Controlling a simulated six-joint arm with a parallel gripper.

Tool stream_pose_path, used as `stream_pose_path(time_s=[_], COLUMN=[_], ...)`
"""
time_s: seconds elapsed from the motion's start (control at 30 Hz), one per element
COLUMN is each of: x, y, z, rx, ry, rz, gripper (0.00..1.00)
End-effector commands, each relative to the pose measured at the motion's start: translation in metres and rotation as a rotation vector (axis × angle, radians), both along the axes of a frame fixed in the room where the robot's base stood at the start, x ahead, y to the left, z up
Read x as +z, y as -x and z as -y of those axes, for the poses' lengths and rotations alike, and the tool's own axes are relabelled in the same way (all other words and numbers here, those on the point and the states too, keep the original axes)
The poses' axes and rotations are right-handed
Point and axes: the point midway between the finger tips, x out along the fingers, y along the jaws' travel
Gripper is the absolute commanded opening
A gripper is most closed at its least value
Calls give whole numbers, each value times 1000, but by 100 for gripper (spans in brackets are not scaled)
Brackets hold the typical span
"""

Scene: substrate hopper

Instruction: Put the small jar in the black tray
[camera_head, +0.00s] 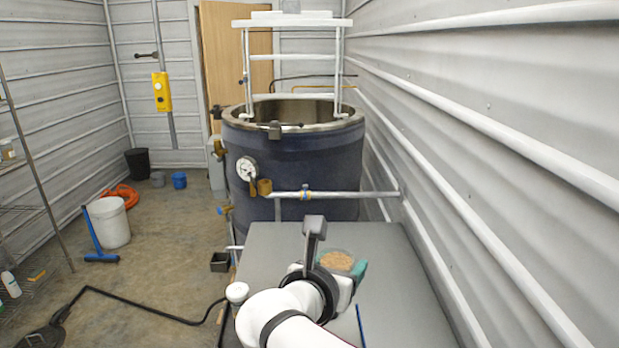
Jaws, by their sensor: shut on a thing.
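A small round clear container with light brown grainy contents (337,260), apparently the small jar, shows just beyond my wrist. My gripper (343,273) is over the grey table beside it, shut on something. The black and white wrist hides the lower part of the container and most of the grip, but the container is the only likely thing held. A teal piece (360,270) shows at its right; I cannot tell what it is. A small black open box (220,262), perhaps the black tray, is left of the table, apart from my gripper.
The grey table (415,290) is mostly bare, with a thin blue item (360,326) near the front. A white-topped piece (237,292) is at the left edge. A large dark tank (310,170) stands behind, with a pipe across. A ribbed wall bounds the right.

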Motion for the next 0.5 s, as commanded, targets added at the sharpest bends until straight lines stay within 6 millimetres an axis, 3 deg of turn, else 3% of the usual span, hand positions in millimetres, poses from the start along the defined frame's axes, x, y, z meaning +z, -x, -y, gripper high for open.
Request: stream_pose_path(time_s=[0.03, 0.1, 0.2, 0.37, 0.5], x=[18, 34, 48, 52, 46], y=[8, 18, 29, 32, 8], z=[18, 35, 48, 51, 35], rx=[17, 51, 83, 102, 117], ry=[-6, -4, -5, -2, 5], rz=[10, 9, 5, -1, -6], gripper=[0, 0, 0, 0, 0])
